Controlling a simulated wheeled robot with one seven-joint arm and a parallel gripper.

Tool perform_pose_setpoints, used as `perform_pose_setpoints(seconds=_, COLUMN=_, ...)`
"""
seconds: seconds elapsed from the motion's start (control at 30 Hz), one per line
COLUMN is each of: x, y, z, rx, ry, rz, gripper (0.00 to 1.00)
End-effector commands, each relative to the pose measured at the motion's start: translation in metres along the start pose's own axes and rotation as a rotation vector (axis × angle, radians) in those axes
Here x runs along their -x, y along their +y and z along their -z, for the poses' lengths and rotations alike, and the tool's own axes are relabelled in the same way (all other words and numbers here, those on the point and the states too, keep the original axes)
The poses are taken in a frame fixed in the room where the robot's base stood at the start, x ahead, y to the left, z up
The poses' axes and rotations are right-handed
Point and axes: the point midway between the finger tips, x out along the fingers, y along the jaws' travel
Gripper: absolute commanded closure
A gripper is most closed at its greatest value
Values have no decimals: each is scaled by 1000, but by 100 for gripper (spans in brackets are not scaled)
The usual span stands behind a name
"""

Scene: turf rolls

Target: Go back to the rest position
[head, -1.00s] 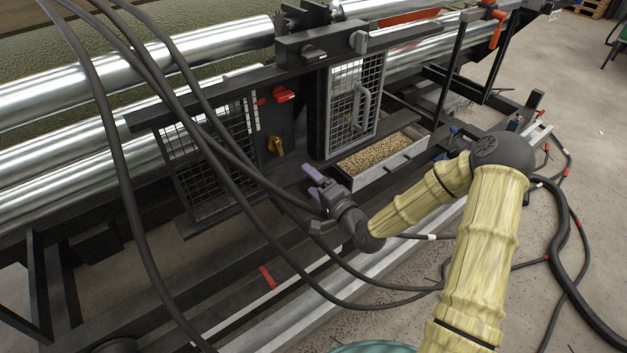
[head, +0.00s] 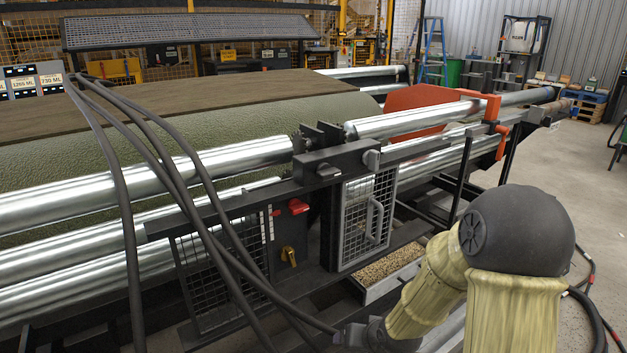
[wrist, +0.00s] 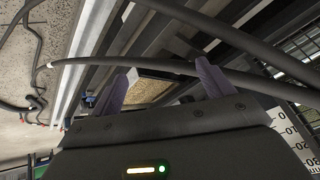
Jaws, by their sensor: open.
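My gripper (wrist: 168,85) shows in the wrist view with its two purple fingers apart and nothing between them. A black hose crosses the wrist view just beyond the fingertips; I cannot tell whether it touches them. In the head view my arm comes up from the lower right and bends down towards the machine's front. The fingers are not visible there, below the lower edge of the picture.
Black hoses (head: 133,240) hang across the machine's left front. Steel rollers (head: 235,155), a mesh guard door (head: 368,215) and a tray of pellets (head: 390,265) are close to my arm. A blue ladder (head: 432,52) stands behind.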

Motion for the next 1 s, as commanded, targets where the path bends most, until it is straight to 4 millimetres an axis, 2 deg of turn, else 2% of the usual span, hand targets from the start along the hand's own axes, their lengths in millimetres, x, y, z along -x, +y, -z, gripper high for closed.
perform_pose_setpoints(seconds=0.1, x=36, y=14, z=-12, rx=58, ry=-68, rz=-108, gripper=20)
perform_pose_setpoints(seconds=0.3, x=86, y=27, z=-36, rx=92, ry=-184, rz=-207, gripper=20)
perform_pose_setpoints(seconds=0.63, x=143, y=28, z=-72, rx=95, ry=-314, rz=-230, gripper=20)
perform_pose_setpoints(seconds=1.0, x=194, y=13, z=-40, rx=95, ry=-317, rz=-231, gripper=20)
